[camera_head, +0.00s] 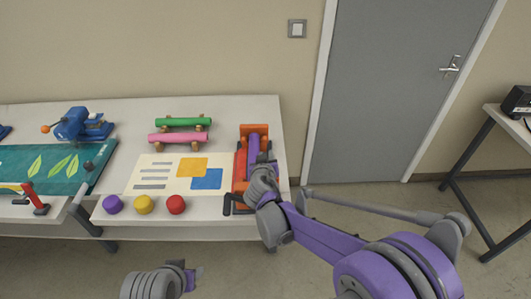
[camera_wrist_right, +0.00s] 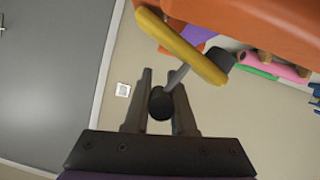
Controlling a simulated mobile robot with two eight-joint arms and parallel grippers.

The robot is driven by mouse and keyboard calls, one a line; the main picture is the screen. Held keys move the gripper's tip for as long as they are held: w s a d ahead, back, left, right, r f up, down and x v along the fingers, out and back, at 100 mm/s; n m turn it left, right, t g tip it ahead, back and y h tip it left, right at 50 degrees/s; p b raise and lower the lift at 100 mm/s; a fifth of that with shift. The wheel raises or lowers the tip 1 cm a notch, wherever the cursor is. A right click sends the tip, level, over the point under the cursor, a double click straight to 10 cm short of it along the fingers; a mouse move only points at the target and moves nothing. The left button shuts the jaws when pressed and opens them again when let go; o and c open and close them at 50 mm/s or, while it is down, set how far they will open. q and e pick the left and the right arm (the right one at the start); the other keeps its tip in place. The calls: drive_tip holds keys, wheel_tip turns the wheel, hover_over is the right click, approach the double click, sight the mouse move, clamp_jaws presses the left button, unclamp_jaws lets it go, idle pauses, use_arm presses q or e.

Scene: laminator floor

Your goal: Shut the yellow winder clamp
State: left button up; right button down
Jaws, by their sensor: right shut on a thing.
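The yellow winder clamp (camera_wrist_right: 182,46) shows in the right wrist view as a yellow bar slanting beside the orange winder body (camera_wrist_right: 255,25). A grey rod runs from it to a black knob (camera_wrist_right: 161,104). My right gripper (camera_wrist_right: 162,88) is shut on this knob, one finger on each side. In the head view the orange winder (camera_head: 239,171) stands at the table's right end with a purple roll (camera_head: 253,150). My right gripper (camera_head: 262,178) is over its front right part and hides the clamp. My left gripper (camera_head: 190,277) is low in front of the table; its jaws are unclear.
The white table (camera_head: 230,113) also bears a printed sheet (camera_head: 155,172), green (camera_head: 183,122) and pink (camera_head: 178,137) rolls on stands, and several coloured knobs along the front. A blue device (camera_head: 82,125) stands farther left. Open floor and a grey door (camera_head: 395,90) lie to the right.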

drive_tip(key=shift+a+f+n+h, duration=0.4)
drive_tip(key=shift+n+h, duration=0.1)
drive_tip(key=shift+n, duration=0.25)
drive_tip(key=shift+a+f+n+h, duration=0.4)
drive_tip(key=shift+n+h, duration=0.1)
drive_tip(key=shift+n, duration=0.25)
drive_tip(key=c, duration=0.8)
unclamp_jaws()
drive_tip(key=shift+o, duration=0.2)
drive_tip(key=b+v, duration=0.1)
drive_tip(key=v, duration=1)
drive_tip(key=shift+f, duration=0.2)
